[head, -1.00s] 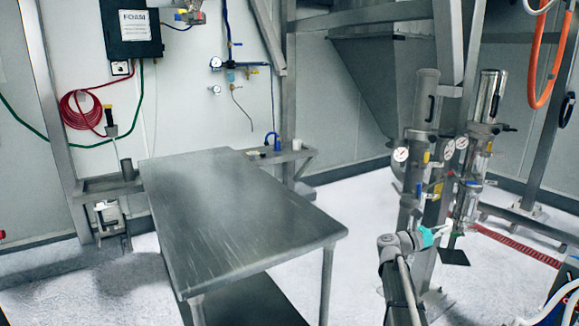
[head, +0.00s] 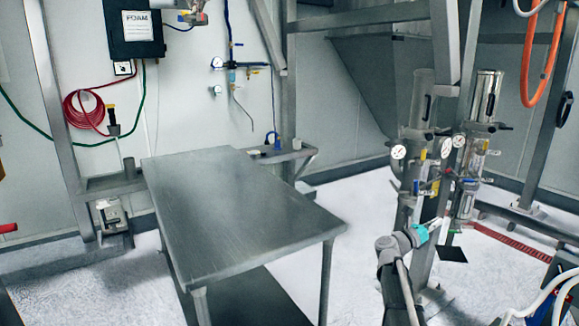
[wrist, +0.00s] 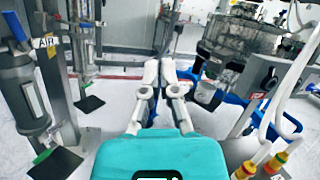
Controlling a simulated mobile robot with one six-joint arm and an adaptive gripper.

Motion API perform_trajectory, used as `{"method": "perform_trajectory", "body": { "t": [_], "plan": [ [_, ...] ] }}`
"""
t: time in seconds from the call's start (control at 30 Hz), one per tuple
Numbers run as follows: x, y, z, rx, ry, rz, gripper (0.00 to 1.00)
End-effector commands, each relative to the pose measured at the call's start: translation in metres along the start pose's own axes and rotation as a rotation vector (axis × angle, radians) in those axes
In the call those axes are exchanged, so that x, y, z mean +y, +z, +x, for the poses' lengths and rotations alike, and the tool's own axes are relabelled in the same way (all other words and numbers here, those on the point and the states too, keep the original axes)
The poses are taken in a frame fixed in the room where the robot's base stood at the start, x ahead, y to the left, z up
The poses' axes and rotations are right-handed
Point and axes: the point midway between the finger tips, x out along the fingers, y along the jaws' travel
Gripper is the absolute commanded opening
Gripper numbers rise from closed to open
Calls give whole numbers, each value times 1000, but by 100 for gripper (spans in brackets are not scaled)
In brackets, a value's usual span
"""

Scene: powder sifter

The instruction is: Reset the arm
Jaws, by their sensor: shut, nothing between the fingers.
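My arm rises at the lower right of the head view, with a teal section near its end. My gripper (head: 437,223) shows small there, pointing right, in front of the steel stand with the cylinders. In the wrist view my gripper (wrist: 160,68) extends forward from the teal body, its two grey-white fingers close together at the tips. It is shut and empty. No object is held.
A bare steel table (head: 235,215) stands left of my arm. Two upright cylinder units, one clear-topped (head: 487,95), stand behind the gripper. The wrist view shows a large metal vessel (wrist: 240,48), a blue frame (wrist: 285,128) and white hoses (wrist: 295,80) at right.

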Motion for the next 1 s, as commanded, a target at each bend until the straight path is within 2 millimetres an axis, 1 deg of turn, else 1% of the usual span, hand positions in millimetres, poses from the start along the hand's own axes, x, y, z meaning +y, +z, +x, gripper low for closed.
{"method": "perform_trajectory", "body": {
  "t": [0.23,0.37,0.5,0.67,0.8,1.0],
  "plan": [
    [24,17,-18,-97,183,-146,0],
    [45,29,-39,-186,329,-274,0],
    [67,37,-67,-298,488,-432,0],
    [89,40,-104,-436,658,-619,0],
    [103,37,-141,-565,802,-783,0],
    [113,22,-195,-759,995,-1021,0]
  ]
}}
